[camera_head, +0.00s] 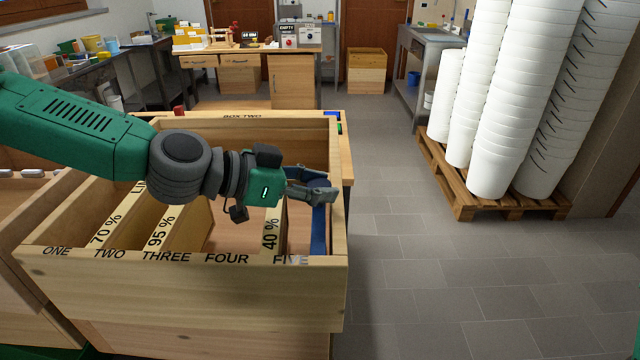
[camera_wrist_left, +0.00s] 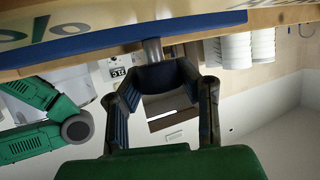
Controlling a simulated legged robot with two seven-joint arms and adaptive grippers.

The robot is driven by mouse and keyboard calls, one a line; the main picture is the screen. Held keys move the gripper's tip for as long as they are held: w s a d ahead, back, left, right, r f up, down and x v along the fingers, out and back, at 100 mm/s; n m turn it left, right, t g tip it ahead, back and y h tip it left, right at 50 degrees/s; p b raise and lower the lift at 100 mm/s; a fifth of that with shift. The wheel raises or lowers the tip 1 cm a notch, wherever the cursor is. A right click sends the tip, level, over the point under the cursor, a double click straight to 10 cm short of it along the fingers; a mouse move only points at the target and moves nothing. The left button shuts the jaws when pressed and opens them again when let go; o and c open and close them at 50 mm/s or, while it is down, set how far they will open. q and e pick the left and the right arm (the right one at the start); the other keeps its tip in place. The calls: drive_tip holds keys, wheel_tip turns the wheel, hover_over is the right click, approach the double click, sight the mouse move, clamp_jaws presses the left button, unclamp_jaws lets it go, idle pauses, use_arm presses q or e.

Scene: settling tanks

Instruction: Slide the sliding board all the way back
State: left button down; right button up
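The wooden box (camera_head: 200,285) has compartments labelled ONE to FIVE, parted by several boards. A blue strip, seemingly the sliding board (camera_head: 319,235), lies along the box's right side by FIVE. It crosses the top of the left wrist view (camera_wrist_left: 120,40), with a short grey peg (camera_wrist_left: 153,50) below it. My left gripper (camera_head: 325,186) reaches over the right end of the box. My right gripper is not seen.
The divider marked 40 % (camera_head: 271,232) stands just left of the blue strip. White buckets (camera_head: 520,100) are stacked on a pallet (camera_head: 470,195) at the right. A wooden desk (camera_head: 250,75) stands at the back. The tiled floor (camera_head: 420,260) right of the box is clear.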

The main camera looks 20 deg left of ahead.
use_arm(q)
drive_tip(key=shift+w+d+b, duration=0.2)
drive_tip(key=shift+d+b, duration=0.15)
drive_tip(key=shift+d, duration=0.05)
drive_tip(key=c, duration=1.2)
unclamp_jaws()
drive_tip(key=shift+o, duration=0.7)
drive_tip(key=shift+d, duration=0.15)
